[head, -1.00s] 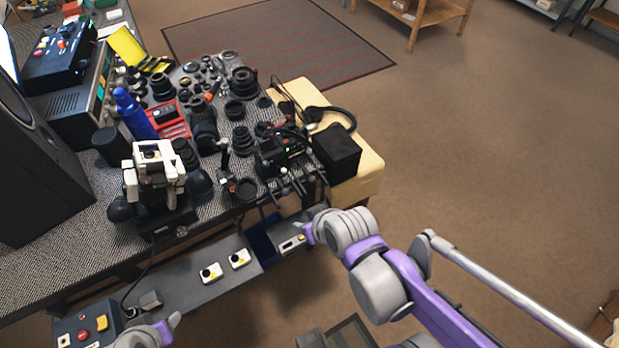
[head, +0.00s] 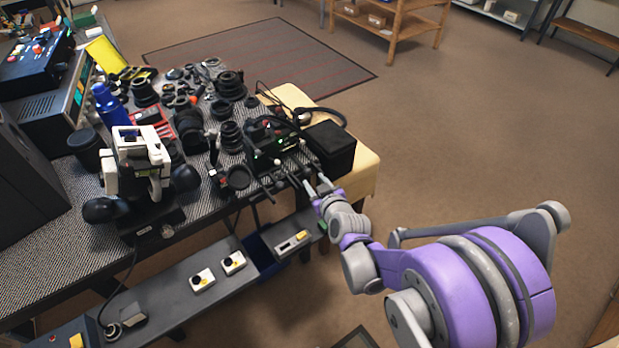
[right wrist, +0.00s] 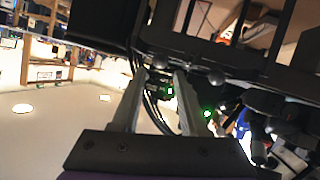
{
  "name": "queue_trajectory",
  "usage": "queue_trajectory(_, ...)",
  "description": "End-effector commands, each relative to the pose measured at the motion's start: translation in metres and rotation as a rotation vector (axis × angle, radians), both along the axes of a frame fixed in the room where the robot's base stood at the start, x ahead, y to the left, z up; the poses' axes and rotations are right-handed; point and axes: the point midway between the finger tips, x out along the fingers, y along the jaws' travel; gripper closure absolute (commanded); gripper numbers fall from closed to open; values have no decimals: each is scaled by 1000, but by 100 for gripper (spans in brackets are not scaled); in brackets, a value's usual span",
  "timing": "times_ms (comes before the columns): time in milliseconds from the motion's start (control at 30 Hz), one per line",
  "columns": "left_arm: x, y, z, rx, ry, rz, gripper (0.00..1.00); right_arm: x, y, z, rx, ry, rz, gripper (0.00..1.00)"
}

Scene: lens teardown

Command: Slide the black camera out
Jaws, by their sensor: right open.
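A black camera-like device (head: 266,146) with small green lights sits at the right end of the cluttered workbench. I cannot tell its exact outline among the dark parts and rods around it. My right gripper (head: 317,187) is just in front of it, at the bench's front right edge. In the right wrist view my right gripper (right wrist: 164,80) is open, its two grey fingers apart. Between and beyond them are dark parts, cables and green lights; nothing is clearly held. My left gripper is out of view.
A black box (head: 331,148) and headphones (head: 318,114) lie on the yellowish padded seat beside the bench. Many lenses, a blue bottle (head: 108,106) and a white-and-black device (head: 138,150) crowd the bench. A grey shelf (head: 172,296) with switch boxes runs below. The floor to the right is open.

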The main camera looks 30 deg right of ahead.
Motion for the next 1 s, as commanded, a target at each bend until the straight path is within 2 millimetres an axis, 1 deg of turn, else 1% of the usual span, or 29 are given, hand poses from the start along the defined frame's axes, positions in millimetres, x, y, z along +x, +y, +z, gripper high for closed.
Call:
queue_trajectory(33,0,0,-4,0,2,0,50,10,-2,-6,1,1,1,56)
queue_trajectory(100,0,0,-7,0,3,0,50,20,-4,-10,1,1,1,56)
queue_trajectory(200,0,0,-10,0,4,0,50,33,-6,-15,-1,1,0,56)
queue_trajectory(300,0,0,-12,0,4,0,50,41,-8,-18,0,0,0,56)
queue_trajectory(433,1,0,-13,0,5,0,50,46,-9,-19,1,0,0,56)
queue_trajectory(667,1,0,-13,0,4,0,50,47,-9,-19,1,0,0,56)
queue_trajectory(700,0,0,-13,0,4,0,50,47,-9,-19,1,1,-1,60)
queue_trajectory(767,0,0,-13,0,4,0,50,47,-9,-19,1,1,-1,71)
queue_trajectory(900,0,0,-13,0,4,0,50,47,-9,-19,1,1,-1,96)
queue_trajectory(933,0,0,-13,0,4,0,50,47,-9,-19,1,1,0,100)
queue_trajectory(1000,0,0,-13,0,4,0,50,47,-9,-19,1,1,0,100)
